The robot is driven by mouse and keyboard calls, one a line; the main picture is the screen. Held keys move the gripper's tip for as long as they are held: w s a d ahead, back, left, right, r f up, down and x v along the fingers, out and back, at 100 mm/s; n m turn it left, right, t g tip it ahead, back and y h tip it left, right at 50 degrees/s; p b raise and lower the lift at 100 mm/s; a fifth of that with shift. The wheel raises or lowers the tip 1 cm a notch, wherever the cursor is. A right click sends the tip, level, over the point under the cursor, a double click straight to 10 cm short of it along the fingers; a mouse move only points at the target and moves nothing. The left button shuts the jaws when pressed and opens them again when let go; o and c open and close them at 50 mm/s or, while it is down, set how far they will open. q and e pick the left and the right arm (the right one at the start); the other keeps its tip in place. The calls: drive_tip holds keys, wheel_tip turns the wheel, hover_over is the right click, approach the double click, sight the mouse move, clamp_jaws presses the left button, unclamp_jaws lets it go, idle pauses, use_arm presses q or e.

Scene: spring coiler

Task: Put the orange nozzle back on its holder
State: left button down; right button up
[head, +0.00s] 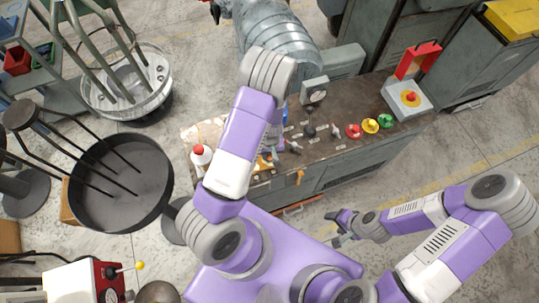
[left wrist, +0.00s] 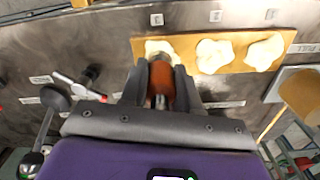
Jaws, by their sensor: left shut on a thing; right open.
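My left gripper (left wrist: 160,80) is shut on the orange nozzle (left wrist: 161,84) in the left wrist view; the nozzle shows dull orange between the dark fingers. Just beyond the fingertips is a tan board (left wrist: 238,67) with white rounded patches in a row. The nozzle overlaps the patch at the board's left end in the picture; I cannot tell whether they touch. I cannot make out the nozzle's holder for certain. In the head view my left arm hides the left gripper and nozzle. My right gripper (head: 337,229) is open and empty, low beside the bench.
The dark bench top (head: 335,118) carries red (head: 353,131), yellow (head: 370,126) and green (head: 386,121) buttons and a red-framed switch box (head: 408,97). A red-capped bottle (head: 200,155) stands at its left end. A small orange part (head: 300,177) shows at the front edge.

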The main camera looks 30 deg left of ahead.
use_arm(q)
wheel_tip(320, 180, up, 11)
drive_tip(key=p, duration=0.3)
drive_tip(key=shift+p, duration=0.35)
drive_tip(key=shift+r+p, duration=0.4)
drive_tip(key=shift+r, duration=0.05)
